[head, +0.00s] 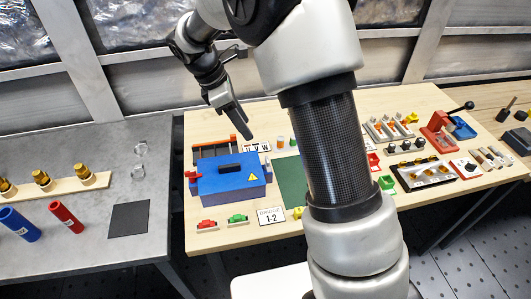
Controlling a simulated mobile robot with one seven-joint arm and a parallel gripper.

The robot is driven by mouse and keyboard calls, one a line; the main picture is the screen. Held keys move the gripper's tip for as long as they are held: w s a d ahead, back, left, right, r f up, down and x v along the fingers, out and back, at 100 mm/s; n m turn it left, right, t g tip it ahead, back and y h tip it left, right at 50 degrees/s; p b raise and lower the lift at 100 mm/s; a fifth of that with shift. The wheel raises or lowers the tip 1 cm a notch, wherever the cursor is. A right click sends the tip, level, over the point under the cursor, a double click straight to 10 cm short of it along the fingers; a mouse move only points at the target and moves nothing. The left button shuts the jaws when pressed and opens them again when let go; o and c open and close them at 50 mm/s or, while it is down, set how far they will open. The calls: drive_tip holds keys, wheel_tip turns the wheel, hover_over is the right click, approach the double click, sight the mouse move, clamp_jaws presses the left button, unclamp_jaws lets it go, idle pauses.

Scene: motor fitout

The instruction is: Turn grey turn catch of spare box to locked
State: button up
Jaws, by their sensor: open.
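A blue box (232,178) with a yellow warning triangle and a dark slot on top stands on the wooden table, a red part at its left end. It may be the spare box, but I cannot tell for sure. I cannot make out a grey turn catch; it is too small or hidden. My gripper (246,133) is above and behind the blue box, fingers pointing down. It looks empty and apart from the box. My arm hides the middle of the table.
A red and blue clamp with a black lever (440,132) and a plate of knobs (424,172) stand at the right. Red (207,225) and green (237,220) pieces lie in front of the box. A grey table (95,245) stands at the left. A green mat (290,180) looks clear.

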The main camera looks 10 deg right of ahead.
sight(267, 159)
drive_tip(key=x, duration=1.5)
drive_tip(key=shift+f, duration=0.25)
drive_tip(key=c, duration=1.1)
